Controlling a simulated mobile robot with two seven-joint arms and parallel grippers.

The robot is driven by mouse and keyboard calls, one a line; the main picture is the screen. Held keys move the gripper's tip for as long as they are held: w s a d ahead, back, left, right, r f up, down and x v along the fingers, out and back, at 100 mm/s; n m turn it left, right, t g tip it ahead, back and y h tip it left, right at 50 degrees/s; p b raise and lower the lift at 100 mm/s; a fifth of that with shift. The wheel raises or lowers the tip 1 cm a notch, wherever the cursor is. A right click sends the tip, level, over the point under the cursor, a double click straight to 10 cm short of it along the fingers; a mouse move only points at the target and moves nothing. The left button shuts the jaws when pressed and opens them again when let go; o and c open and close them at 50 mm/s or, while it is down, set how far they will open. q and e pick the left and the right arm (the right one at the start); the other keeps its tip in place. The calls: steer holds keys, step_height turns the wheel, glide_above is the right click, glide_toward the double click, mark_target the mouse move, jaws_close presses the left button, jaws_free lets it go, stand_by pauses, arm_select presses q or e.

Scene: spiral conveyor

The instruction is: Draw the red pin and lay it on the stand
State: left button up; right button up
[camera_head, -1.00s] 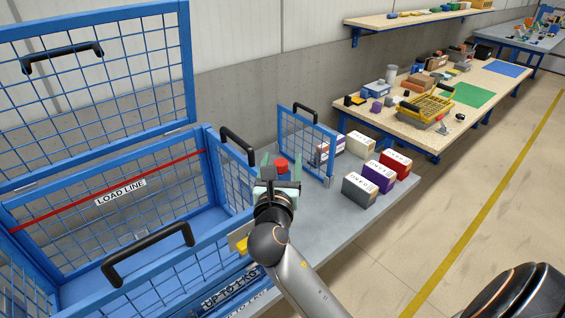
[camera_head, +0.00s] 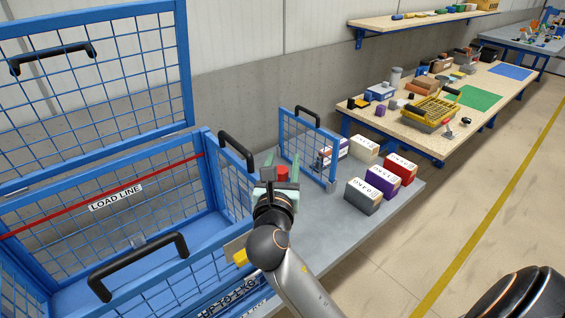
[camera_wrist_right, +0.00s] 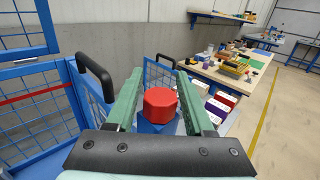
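The red pin's faceted head (camera_wrist_right: 160,104) sits upright on a blue part (camera_wrist_right: 154,128) in the right wrist view. It also shows in the head view (camera_head: 283,173), just beyond my right gripper. My right gripper (camera_head: 281,163) is open, its two green fingers on either side of the red head; small gaps show in the wrist view (camera_wrist_right: 159,72). The pin's shaft is hidden. A grey flat top (camera_head: 325,218) lies around and to the right; I cannot tell whether it is the stand. My left gripper is not in view.
A blue mesh cage (camera_head: 185,268) with black handles stands at left. A blue mesh panel (camera_head: 309,145) rises behind the gripper. Several boxes, including a purple one (camera_head: 382,182), stand at right on the grey top, with bare room in front.

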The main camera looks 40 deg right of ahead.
jaws_close()
stand_by(0.7)
